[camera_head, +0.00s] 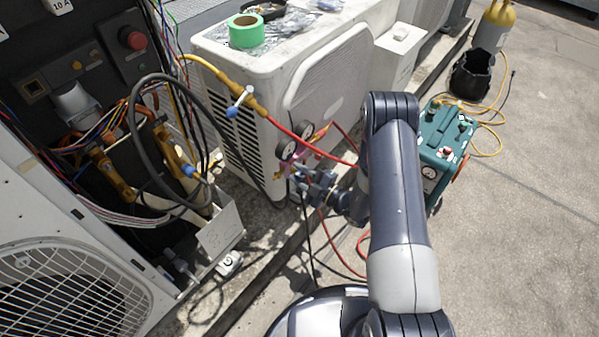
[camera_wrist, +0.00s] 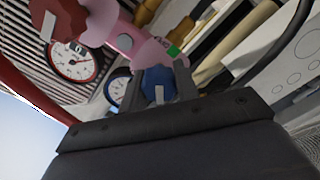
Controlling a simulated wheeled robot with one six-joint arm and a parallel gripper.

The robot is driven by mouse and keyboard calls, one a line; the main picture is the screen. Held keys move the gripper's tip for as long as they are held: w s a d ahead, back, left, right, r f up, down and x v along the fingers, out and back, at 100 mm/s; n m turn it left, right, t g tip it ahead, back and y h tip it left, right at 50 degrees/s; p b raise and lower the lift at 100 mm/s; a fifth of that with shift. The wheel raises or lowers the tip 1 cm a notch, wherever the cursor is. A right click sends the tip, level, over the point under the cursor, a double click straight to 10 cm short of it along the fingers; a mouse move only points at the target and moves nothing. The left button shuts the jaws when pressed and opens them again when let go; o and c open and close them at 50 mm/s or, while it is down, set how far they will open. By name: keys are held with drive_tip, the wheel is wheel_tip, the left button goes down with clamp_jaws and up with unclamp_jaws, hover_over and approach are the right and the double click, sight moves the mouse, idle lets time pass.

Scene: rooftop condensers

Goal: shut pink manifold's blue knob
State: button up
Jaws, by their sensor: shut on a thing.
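The pink manifold (camera_wrist: 146,48) fills the upper middle of the wrist view. It also shows small in the head view (camera_head: 292,167), beside the white condenser. Its blue knob (camera_wrist: 158,84) sits between the two fingers of my gripper (camera_wrist: 165,90), which is shut on it. A white mark shows on the knob's face. In the head view my gripper (camera_head: 305,178) reaches the manifold from the right, and the knob there is mostly hidden. A gauge with a red rim (camera_wrist: 72,62) and one with a blue rim (camera_wrist: 117,90) are on the manifold.
A red hose (camera_head: 310,143) runs by the manifold. A white condenser (camera_head: 320,80) stands behind it, with green tape (camera_head: 243,31) on top. An open wired panel (camera_head: 120,130) is at left. A teal machine (camera_head: 445,140) stands right.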

drive_tip(key=m+p, duration=0.1)
drive_tip(key=m, duration=0.3)
drive_tip(key=shift+m, duration=1.9)
drive_tip(key=o, duration=1)
drive_tip(key=p+v, duration=0.2)
drive_tip(key=v, duration=0.8)
drive_tip(key=shift+s+d, duration=0.25)
drive_tip(key=shift+d, duration=0.1)
